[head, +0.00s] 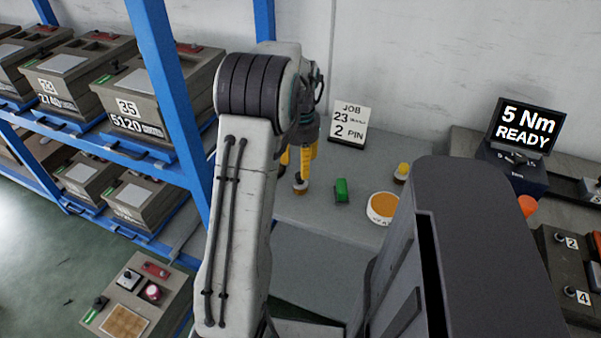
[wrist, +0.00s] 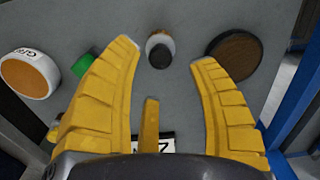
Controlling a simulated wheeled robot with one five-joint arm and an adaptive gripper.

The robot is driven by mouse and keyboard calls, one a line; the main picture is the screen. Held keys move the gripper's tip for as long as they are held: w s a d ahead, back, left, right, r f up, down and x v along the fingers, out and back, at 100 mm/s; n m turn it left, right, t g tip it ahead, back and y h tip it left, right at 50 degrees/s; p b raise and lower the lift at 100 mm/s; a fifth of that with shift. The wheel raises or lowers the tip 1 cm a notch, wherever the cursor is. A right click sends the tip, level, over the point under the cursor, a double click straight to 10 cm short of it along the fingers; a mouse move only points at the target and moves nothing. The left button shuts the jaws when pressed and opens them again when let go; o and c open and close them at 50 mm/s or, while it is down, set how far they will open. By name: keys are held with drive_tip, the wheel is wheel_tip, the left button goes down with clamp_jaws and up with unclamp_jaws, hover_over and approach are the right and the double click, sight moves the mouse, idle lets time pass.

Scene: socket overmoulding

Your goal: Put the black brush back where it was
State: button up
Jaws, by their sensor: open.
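My gripper (head: 297,163) is open over the grey bench top, left of the middle in the head view. Its yellow fingers stand wide apart in the wrist view (wrist: 165,52). A small upright object with a black round top and a pale and tan body, possibly the black brush (wrist: 160,54), shows between the fingertips there. In the head view it stands on the bench just below the fingers (head: 300,188). I cannot tell whether the fingertips touch it. A round dark-rimmed brown pad or dish (wrist: 236,52) lies beside the right finger in the wrist view.
A green block (head: 341,190), a white tub with orange top (head: 381,208) and a yellow-topped piece (head: 402,172) stand to the right. A job sign (head: 349,124) stands behind. A blue-framed rack (head: 170,95) is on the left, a torque display (head: 524,126) at right.

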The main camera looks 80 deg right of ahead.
sight(299, 175)
drive_tip(key=shift+r, duration=2.05)
drive_tip(key=shift+w, duration=0.15)
drive_tip(key=w+a+r+n+h, duration=0.1)
drive_tip(key=w+a+r+n, duration=0.3)
drive_tip(key=w+a, duration=0.7)
drive_tip(key=w+a+r+n, duration=0.3)
drive_tip(key=w+a+n, duration=0.35)
drive_tip(key=w, duration=0.65)
drive_tip(key=w+a+n+t, duration=0.2)
drive_tip(key=a+n, duration=0.1)
drive_tip(key=a, duration=1.2)
drive_tip(key=s+a+f+n, duration=0.1)
drive_tip(key=s+a+n, duration=0.1)
drive_tip(key=a, duration=0.4)
drive_tip(key=s+a+n+t+y, duration=0.1)
drive_tip(key=s+a+n, duration=0.2)
drive_tip(key=a, duration=0.4)
drive_tip(key=shift+s+f+n, duration=0.3)
drive_tip(key=shift+f+n, duration=0.05)
drive_tip(key=shift+n, duration=0.2)
